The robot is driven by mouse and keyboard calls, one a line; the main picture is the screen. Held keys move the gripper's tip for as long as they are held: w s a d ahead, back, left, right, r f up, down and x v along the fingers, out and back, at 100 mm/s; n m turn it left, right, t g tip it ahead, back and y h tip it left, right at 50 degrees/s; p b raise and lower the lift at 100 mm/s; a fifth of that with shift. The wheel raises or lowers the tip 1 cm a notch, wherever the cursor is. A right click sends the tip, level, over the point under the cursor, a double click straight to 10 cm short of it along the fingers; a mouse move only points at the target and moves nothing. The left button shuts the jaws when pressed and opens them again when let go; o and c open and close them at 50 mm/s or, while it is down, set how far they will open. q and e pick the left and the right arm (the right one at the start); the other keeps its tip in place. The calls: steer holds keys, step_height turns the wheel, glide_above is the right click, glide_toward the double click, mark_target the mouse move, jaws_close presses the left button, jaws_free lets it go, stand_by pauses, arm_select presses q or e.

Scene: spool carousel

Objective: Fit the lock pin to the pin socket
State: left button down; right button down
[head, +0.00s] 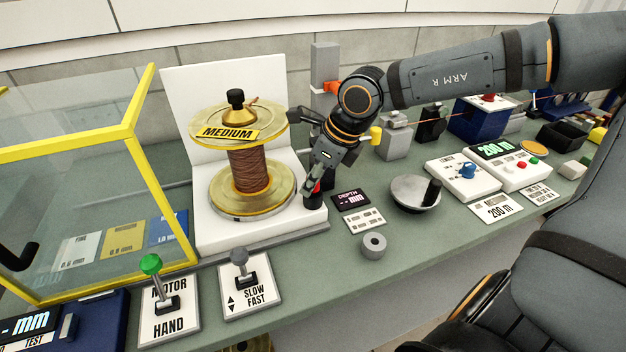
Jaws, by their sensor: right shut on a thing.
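My right gripper (313,186) reaches down from the upper right, fingers pointing down, at the right edge of the white spool stand (262,232). It is shut on a small part with a red bit (317,187) showing between the fingers, which I take to be the lock pin; the fingers hide most of it. Directly below is a short dark cylinder (313,201) at the stand's right corner, apparently the pin socket. I cannot tell whether the pin is in it or just above it. My left gripper is not in view.
A copper-wound spool (248,170) labelled MEDIUM stands upright on the stand, close left of the gripper. A yellow-framed clear guard (140,150) is at left. Levers (152,270), a grey ring (374,246) and a round dish (408,194) occupy the bench front.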

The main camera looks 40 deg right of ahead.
stand_by(0.6)
steer(key=c, duration=1)
jaws_free()
step_height(320, 180, up, 10)
steer(key=shift+f, duration=0.1)
